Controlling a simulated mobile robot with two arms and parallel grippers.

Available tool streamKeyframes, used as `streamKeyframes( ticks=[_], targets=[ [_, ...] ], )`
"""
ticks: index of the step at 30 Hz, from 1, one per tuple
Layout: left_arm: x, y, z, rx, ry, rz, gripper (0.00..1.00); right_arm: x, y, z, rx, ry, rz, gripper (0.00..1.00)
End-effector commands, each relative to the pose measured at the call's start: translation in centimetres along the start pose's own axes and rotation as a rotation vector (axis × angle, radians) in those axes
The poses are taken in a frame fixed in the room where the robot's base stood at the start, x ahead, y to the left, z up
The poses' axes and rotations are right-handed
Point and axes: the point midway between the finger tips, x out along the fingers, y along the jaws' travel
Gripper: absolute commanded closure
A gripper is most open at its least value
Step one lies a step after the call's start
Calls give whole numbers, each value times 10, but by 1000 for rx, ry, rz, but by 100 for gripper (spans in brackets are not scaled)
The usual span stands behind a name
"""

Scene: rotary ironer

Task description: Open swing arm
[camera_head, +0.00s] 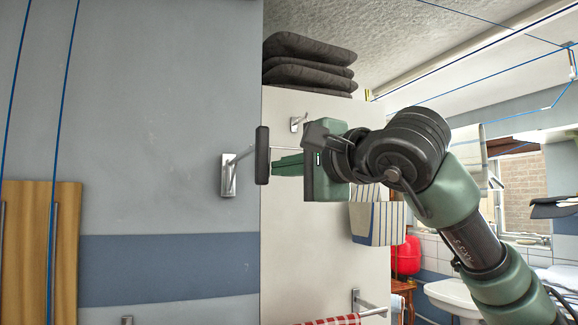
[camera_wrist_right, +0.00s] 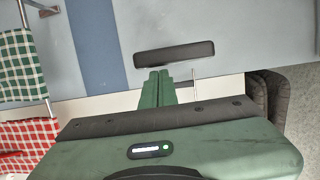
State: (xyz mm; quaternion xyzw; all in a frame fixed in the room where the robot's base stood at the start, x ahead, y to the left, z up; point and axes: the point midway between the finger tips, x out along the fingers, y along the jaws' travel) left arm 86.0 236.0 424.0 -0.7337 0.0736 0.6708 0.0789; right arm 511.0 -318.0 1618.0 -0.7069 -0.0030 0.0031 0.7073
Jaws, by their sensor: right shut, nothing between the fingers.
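On the blue-grey wall a metal wall bracket (camera_head: 229,176) carries a short bar that ends in a dark upright pad (camera_head: 262,155); I take this to be the swing arm. The dark pad also shows in the wrist view (camera_wrist_right: 174,54), just beyond the fingertips. My right gripper (camera_head: 276,165), green with a dark wrist, points left at the pad. Its fingers are together with nothing between them, as the wrist view (camera_wrist_right: 159,76) also shows. The tips are at or very close to the pad; I cannot tell whether they touch. My left gripper is not in view.
A second small bracket (camera_head: 298,122) sits on the white panel (camera_head: 300,240) behind my gripper. Dark folded cushions (camera_head: 309,65) lie on top of that panel. A striped cloth (camera_head: 377,222) hangs behind my wrist. A rail (camera_head: 372,311) sticks out lower down, near a red checked cloth (camera_head: 332,321).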

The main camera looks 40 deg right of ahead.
Motion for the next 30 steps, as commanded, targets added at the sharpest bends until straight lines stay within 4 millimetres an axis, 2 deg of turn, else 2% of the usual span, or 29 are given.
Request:
streamKeyframes(
  ticks=[5,12,17,30],
  targets=[
    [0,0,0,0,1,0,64,1,0,6,-2,-2,1,100],
    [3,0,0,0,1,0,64,15,1,59,-5,-8,3,100],
    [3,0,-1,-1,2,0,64,24,0,84,-3,-6,2,100],
    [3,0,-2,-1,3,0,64,26,0,88,-1,-2,0,100]
  ],
)
